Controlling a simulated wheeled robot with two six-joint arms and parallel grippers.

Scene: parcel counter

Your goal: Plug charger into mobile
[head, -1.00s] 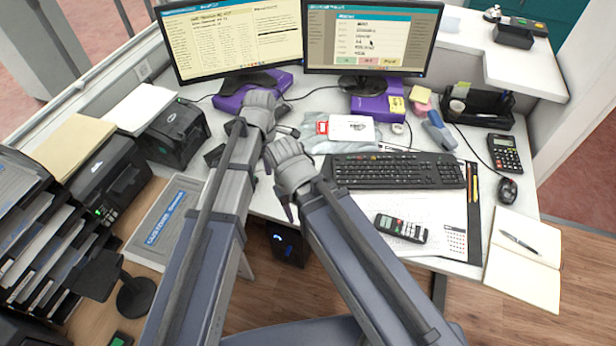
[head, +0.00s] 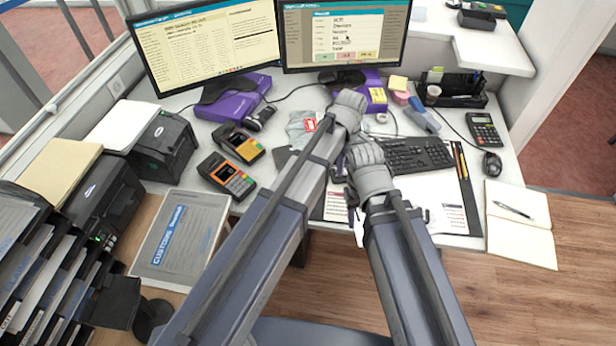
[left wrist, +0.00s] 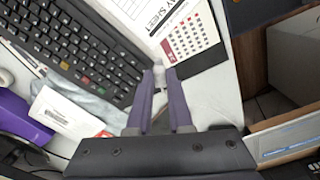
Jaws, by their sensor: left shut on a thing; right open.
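My left gripper (head: 349,108) is over the desk in front of the right monitor, its fingers hidden in the head view. In the left wrist view its purple fingers (left wrist: 160,76) are shut on a small pale piece (left wrist: 158,71), perhaps the charger's plug, above the desk beside the keyboard. My right gripper (head: 358,205) is open, nearer the desk's front edge. I cannot make out a charger cable. A dark flat thing (head: 284,158) partly behind my left arm may be the mobile, but I cannot tell.
Two card terminals (head: 238,143) (head: 227,176) stand left of my arms. The keyboard (head: 418,154), calculator (head: 483,129), mouse (head: 492,163) and notebook (head: 520,222) lie to the right. Monitors (head: 342,34) stand behind.

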